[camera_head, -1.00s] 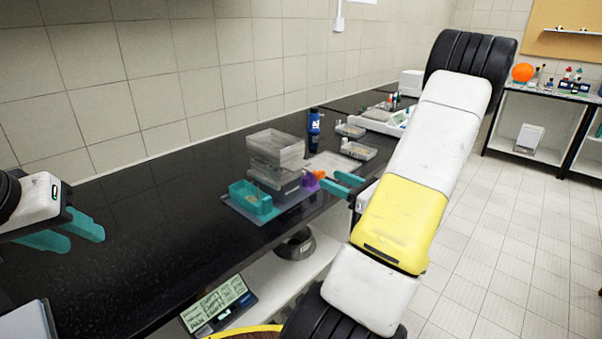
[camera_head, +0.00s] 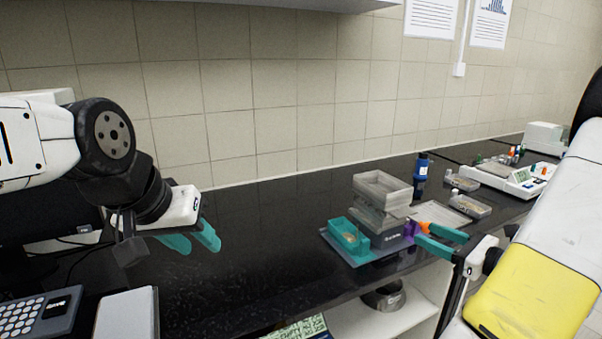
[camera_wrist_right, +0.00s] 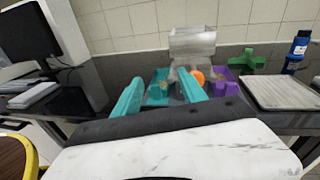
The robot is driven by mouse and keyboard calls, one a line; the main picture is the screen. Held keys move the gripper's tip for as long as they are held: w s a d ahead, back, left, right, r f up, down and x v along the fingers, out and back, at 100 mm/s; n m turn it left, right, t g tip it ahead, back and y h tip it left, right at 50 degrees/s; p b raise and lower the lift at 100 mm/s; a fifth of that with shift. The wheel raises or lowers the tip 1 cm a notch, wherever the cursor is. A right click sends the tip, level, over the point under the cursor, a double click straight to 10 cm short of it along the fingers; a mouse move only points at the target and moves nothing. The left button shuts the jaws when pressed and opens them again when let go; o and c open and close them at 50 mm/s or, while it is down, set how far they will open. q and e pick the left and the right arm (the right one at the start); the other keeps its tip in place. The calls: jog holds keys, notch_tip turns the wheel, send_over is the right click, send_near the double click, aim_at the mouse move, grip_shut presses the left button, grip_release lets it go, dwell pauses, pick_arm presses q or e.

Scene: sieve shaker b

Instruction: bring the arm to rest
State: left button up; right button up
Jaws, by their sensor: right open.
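My right gripper (camera_head: 441,242) has teal fingers and stands at the front edge of the counter, just right of the sieve stack. In the right wrist view its fingers (camera_wrist_right: 160,100) are spread apart with nothing between them. My left gripper (camera_head: 192,240) hangs over the black counter at the left. Its two teal fingers are apart and no object shows between them. The grey sieve stack (camera_head: 381,195) stands on its base behind the right gripper, and also shows in the right wrist view (camera_wrist_right: 192,44). A teal tray (camera_head: 348,236) sits at its left.
A blue bottle (camera_head: 421,168) and small clear trays (camera_head: 470,205) stand right of the stack. A keypad device (camera_head: 38,312) lies at the front left. The black counter (camera_head: 270,235) between the left gripper and the stack is clear. A bowl (camera_head: 384,297) is on the shelf below.

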jog(key=s+a+r+n+g+y, duration=0.1)
jog(key=s+a+r+n+g, duration=0.1)
jog(key=s+a+n+g, duration=0.45)
jog(key=s+a+r+n+g, duration=0.1)
jog(key=a+r+n+g, duration=0.25)
jog(key=a+n, duration=0.7)
jog(key=s+a+r+n+t+h, duration=0.1)
jog(key=s+a+r+n+h, duration=0.1)
jog(key=n, duration=0.4)
jog(key=s+a+r+n+h, duration=0.2)
jog(key=s+r+n+h, duration=0.1)
jog(key=s+n+h, duration=0.1)
jog(key=shift+s+r+n+t+h, duration=0.2)
jog(key=shift+r+n+t+h, duration=0.2)
jog(key=shift+n+h, duration=0.6)
